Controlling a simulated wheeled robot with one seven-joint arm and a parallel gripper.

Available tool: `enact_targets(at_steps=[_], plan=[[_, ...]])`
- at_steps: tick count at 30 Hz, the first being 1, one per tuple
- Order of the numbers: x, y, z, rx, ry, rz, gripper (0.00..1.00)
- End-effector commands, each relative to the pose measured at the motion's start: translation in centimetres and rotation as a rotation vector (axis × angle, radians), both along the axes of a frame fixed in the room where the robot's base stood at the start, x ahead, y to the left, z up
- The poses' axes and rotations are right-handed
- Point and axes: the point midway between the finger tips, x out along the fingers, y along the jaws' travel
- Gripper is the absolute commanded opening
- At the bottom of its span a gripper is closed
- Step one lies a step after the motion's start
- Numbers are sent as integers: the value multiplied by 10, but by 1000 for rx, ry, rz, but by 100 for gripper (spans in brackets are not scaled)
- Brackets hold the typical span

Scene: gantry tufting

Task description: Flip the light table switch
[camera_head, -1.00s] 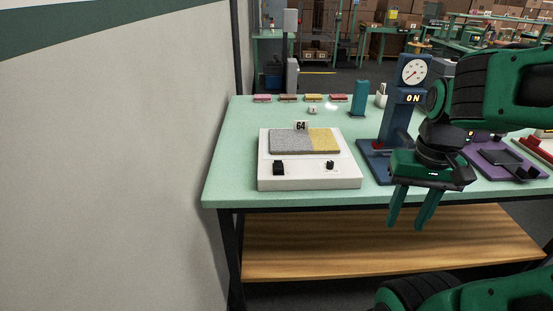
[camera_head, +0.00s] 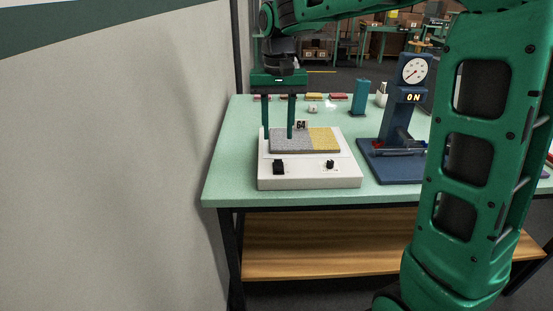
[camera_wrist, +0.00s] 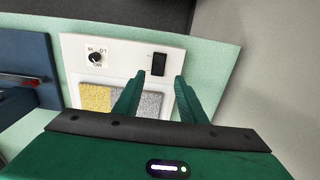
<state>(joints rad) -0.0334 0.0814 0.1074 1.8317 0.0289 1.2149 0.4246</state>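The light table is a white box (camera_head: 308,183) on the green table, with a grey and yellow pad (camera_head: 303,141) on top. Its black rocker switch (camera_head: 279,167) is at the front left; it also shows in the wrist view (camera_wrist: 159,64). A black round knob (camera_head: 330,164) is at the front right and shows in the wrist view (camera_wrist: 96,59). My gripper (camera_head: 278,136) points down over the left part of the box, its fingers apart and empty. In the wrist view the switch lies beyond the gap between the fingertips (camera_wrist: 160,80). Contact with the box is not visible.
A blue stand with a dial gauge (camera_head: 414,70) and an "ON" sign is to the right. A "64" tag (camera_head: 301,125) stands behind the pad. Small coloured blocks (camera_head: 312,96) line the back. A plain wall (camera_head: 110,160) is close on the left.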

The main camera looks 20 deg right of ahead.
Motion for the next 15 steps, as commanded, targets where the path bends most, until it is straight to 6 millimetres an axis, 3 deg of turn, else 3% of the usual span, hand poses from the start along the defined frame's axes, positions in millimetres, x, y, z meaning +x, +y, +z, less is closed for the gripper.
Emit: enact_targets(at_steps=[15], plan=[[-2, -3, -83, -1, 4, -3, 38]])
